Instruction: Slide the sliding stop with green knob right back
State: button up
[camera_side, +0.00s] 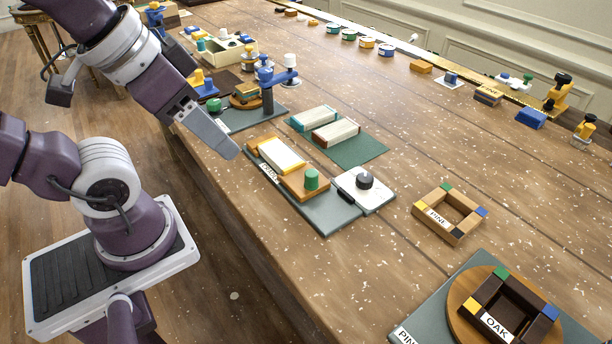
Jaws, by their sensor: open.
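The sliding stop (296,184) is a wooden block with a green knob (311,179) standing up on it. It sits at the near end of a grey base plate (327,218), beside a pale panel in an orange frame (281,153). A small white label on the plate's near side is hard to read. My gripper (234,153) is above the table's near edge, to the left of the framed panel and apart from the stop. It is seen edge-on, open, with nothing visible in it.
A white block with a black knob (364,184) adjoins the plate on the right. A PINE frame (450,213) and a round board with an OAK frame (472,292) lie further right. Bare tabletop lies in front right.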

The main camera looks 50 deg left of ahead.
jog(key=shift+c, duration=0.2)
jog(key=shift+w, duration=0.25)
jog(key=shift+c, duration=0.5)
jog(key=n+g, duration=0.3)
jog(key=g, duration=0.2)
send_over(310, 174)
notch_tip(310, 174, down, 7)
jog(key=shift+f, duration=0.1)
jog(key=shift+g, duration=0.3)
notch_tip(310, 174, down, 8)
jog(key=shift+r, duration=0.25)
jog(key=shift+c, duration=0.3)
